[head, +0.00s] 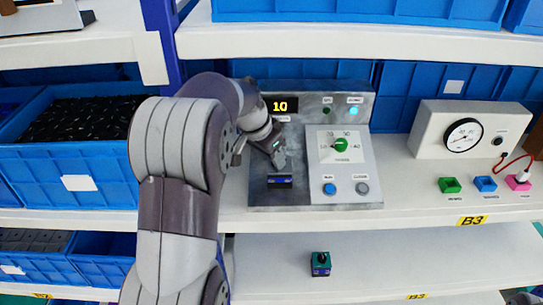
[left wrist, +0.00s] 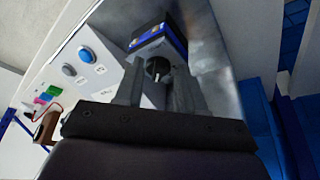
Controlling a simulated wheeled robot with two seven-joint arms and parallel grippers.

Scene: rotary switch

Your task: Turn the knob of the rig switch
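A grey metal panel (head: 258,188) stands on the shelf, with a display reading 10 (head: 281,105). In the left wrist view a black round knob (left wrist: 158,68) with a white pointer mark lies between the fingertips of my left gripper (left wrist: 157,76). The fingers stand apart, one on each side of the knob; whether they touch it is unclear. In the head view my left gripper (head: 279,157) is at the panel's left part and hides this knob. A green knob (head: 341,145) sits on a white dial plate to the right, clear of the gripper. My right gripper is not in view.
Below the dial are a blue button (head: 330,189) and a grey button (head: 362,188). A dark blue block (head: 280,181) is just below my gripper. A gauge box (head: 465,138) stands at the right. Blue bins (head: 70,150) are at the left; a shelf lies above.

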